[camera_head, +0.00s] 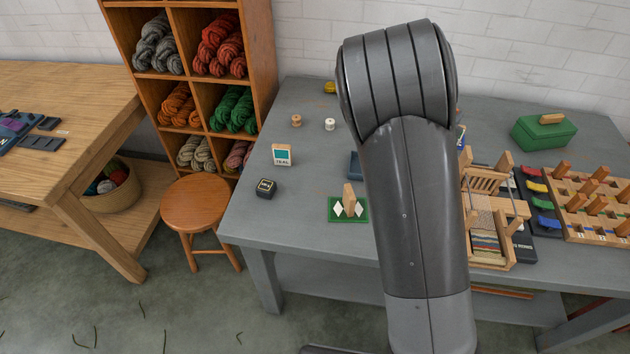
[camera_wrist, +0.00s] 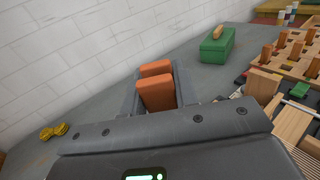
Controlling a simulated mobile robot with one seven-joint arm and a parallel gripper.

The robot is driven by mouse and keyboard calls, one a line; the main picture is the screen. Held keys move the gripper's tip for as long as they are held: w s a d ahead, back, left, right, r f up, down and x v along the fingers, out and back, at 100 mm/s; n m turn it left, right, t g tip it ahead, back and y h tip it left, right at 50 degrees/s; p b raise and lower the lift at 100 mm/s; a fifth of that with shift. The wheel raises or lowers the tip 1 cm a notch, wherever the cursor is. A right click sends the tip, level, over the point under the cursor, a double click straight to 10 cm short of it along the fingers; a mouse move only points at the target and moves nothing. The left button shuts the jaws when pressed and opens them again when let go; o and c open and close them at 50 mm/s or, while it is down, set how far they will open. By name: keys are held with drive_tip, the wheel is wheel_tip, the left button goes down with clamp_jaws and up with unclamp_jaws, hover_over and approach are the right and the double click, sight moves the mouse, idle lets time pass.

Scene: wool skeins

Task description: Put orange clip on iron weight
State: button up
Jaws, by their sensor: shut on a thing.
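In the head view my arm hides the gripper and the clip. A small dark block with a gold-marked top (camera_head: 265,188), which looks like the iron weight, sits at the table's left front. It is apart from the gripper and out of the wrist view.
On the grey table (camera_head: 300,225) stand a teal-faced card (camera_head: 283,155), a green mat with a wooden upright (camera_head: 348,205), two spools, a small loom (camera_head: 490,225), a pegged rack (camera_head: 590,205) and a green box (camera_head: 544,133). A partly hidden blue tray (camera_head: 355,165) lies beside my arm.

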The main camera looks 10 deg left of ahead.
drive_tip(key=s+a+n+t+y, duration=0.1)
drive_tip(key=s+a+n+y, duration=0.15)
drive_tip(key=a, duration=0.75)
drive_tip(key=s+a+n+t+y, duration=0.1)
drive_tip(key=a+y, duration=0.2)
drive_tip(key=a, duration=0.7)
drive_tip(key=n+t+y, duration=0.1)
drive_tip(key=n+y, duration=0.3)
drive_tip(key=y, duration=0.1)
hover_over(266, 183)
drive_tip(key=shift+m+h, duration=0.25)
wheel_tip(266, 183, down, 12)
drive_tip(key=shift+f, duration=2)
drive_tip(key=shift+f, duration=0.1)
drive_tip(key=o, duration=1)
drive_tip(key=shift+c, duration=0.2)
